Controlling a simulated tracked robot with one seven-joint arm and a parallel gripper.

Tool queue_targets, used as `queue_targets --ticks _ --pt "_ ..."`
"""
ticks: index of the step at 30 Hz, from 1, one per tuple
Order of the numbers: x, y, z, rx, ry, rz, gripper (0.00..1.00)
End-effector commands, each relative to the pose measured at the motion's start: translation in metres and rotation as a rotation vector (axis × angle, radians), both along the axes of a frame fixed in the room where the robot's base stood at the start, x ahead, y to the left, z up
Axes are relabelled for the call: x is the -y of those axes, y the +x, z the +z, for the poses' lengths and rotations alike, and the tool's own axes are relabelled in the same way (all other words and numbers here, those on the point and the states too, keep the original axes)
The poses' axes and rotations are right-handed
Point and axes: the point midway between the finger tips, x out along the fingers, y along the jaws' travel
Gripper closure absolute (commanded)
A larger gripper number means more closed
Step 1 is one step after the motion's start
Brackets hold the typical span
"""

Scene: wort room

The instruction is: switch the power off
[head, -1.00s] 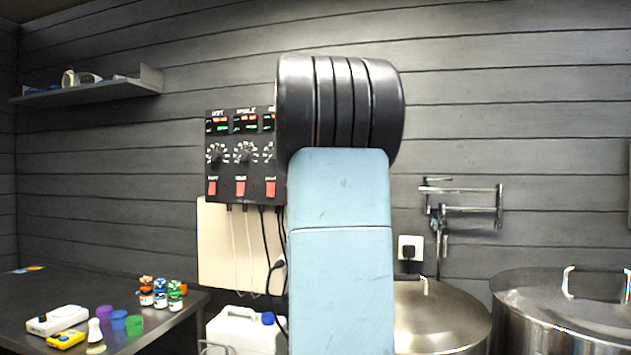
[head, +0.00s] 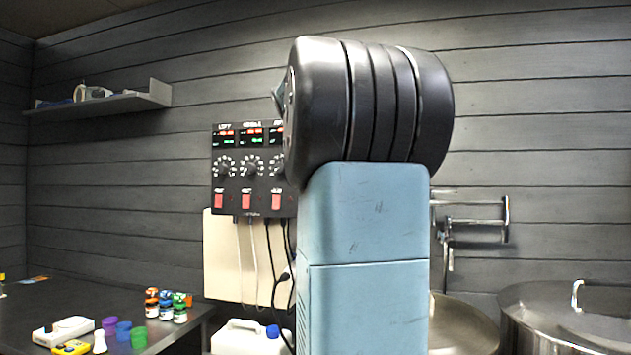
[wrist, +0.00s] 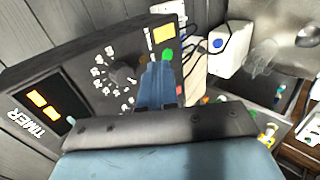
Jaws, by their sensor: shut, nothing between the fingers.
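In the wrist view a dark box marked TIMER (wrist: 75,75) lies tilted across the picture, with an orange display, a black knob (wrist: 122,73), a green button (wrist: 168,55) and a yellow rectangular part (wrist: 164,33). My gripper (wrist: 156,66) is shut and empty, its blue fingers over the box between knob and green button. I cannot tell if it touches. In the head view a black control panel (head: 240,178) hangs on the wall with displays, knobs and red switches (head: 246,201). My arm hides its right part and my gripper.
A white canister (head: 245,338) with a blue cap stands below the panel, beside hanging cables. Steel pots (head: 565,315) stand at the right. A dark table (head: 95,300) at the left holds small jars, cups and devices. A shelf (head: 105,102) is on the wall.

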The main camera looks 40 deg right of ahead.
Motion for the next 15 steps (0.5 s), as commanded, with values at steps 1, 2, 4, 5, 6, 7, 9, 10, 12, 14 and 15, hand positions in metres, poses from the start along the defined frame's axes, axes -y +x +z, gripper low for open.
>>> queue_targets --ticks 1,2,4,5,6,7,9,10,12,14,15 --pt "-0.003 -0.002 0.005 0.001 0.000 0.001 1.00" --pt "-0.005 -0.003 0.008 0.000 0.000 0.000 1.00" --pt "-0.006 -0.004 0.012 0.001 -0.001 0.000 1.00" --pt "-0.007 -0.005 0.014 0.001 -0.001 0.000 1.00" --pt "-0.008 -0.006 0.015 0.000 0.000 0.000 1.00" --pt "-0.008 -0.006 0.016 -0.001 0.000 -0.001 1.00" --pt "-0.009 -0.007 0.017 -0.001 0.000 -0.001 1.00" --pt "-0.009 -0.007 0.017 -0.001 0.000 -0.001 1.00" --pt "-0.009 -0.007 0.017 -0.001 0.000 -0.001 1.00" --pt "-0.009 -0.007 0.017 -0.001 0.000 -0.001 1.00" --pt "-0.009 -0.007 0.017 -0.001 0.000 -0.001 1.00"
